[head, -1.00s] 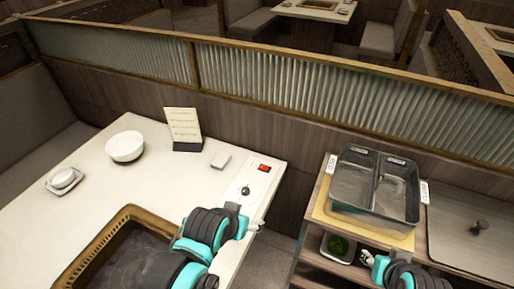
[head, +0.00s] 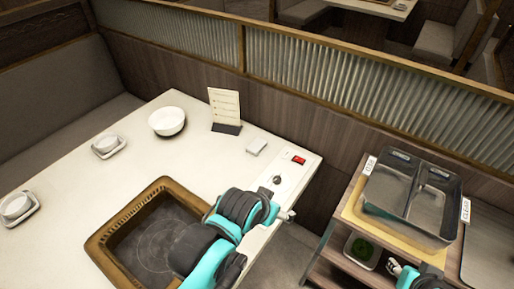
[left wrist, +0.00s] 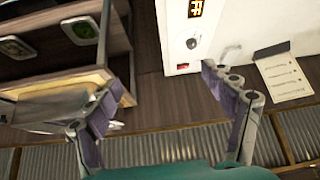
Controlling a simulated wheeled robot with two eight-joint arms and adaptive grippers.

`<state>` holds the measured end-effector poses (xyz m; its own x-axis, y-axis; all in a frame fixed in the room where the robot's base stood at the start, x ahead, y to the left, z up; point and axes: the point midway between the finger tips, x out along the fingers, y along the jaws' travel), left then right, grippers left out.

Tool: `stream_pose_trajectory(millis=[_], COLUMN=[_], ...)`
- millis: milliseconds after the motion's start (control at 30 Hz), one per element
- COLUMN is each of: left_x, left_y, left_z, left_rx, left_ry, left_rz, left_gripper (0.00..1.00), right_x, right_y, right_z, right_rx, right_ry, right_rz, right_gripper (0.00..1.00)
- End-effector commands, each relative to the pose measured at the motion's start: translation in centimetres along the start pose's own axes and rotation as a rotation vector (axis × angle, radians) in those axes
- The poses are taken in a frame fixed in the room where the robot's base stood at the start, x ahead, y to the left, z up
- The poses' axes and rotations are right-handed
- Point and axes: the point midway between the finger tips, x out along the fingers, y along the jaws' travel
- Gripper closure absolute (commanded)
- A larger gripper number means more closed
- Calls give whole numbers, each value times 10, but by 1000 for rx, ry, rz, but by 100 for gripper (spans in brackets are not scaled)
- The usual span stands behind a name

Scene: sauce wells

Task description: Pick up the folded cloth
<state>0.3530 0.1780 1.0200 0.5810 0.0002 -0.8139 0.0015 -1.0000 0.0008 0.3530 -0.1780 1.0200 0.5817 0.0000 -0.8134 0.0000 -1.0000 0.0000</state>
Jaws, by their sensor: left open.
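A small white block-like piece (head: 256,146), which looks like the folded cloth, lies on the white table (head: 205,158) between the menu stand and the red switch. It is too small to make out folds. My left gripper (head: 288,214) is just off the table's right edge, nearer than the white piece and apart from it.
A menu stand (head: 225,110) is beside the white piece, a white bowl (head: 167,121) farther left. A red switch (head: 298,160) and knob sit at the table's end. A framed cooktop (head: 150,250) is in front. A shelf unit holds a divided metal bin (head: 409,195).

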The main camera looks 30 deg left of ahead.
Motion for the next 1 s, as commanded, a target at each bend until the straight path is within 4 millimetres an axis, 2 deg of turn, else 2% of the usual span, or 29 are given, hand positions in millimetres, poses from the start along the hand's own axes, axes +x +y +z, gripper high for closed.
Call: stream_pose_trajectory(millis=[167, 333, 467, 600, 767, 1000], left_x=[-1, 4, 17, 38, 70, 133], left_y=[-6, -23, -38, -57, -80, -119], left_z=[-24, -74, -113, -152, -190, -232], left_rx=[-54, -179, -285, -401, -534, -736], left_ry=[-21, -67, -101, -134, -164, -197], left_rz=[-19, -68, -114, -168, -235, -346], left_gripper=[0, 0, 0, 0, 0, 0], right_x=[-1, -2, -2, -3, -4, -6], right_y=[0, 0, 0, 0, 0, 0], right_z=[0, -1, -2, -2, -3, -4], right_rx=[0, 0, 0, 0, 0, 0], right_ry=[0, 0, 0, 0, 0, 0], right_rz=[0, 0, 0, 0, 0, 0], right_gripper=[60, 60, 60, 60, 60, 60])
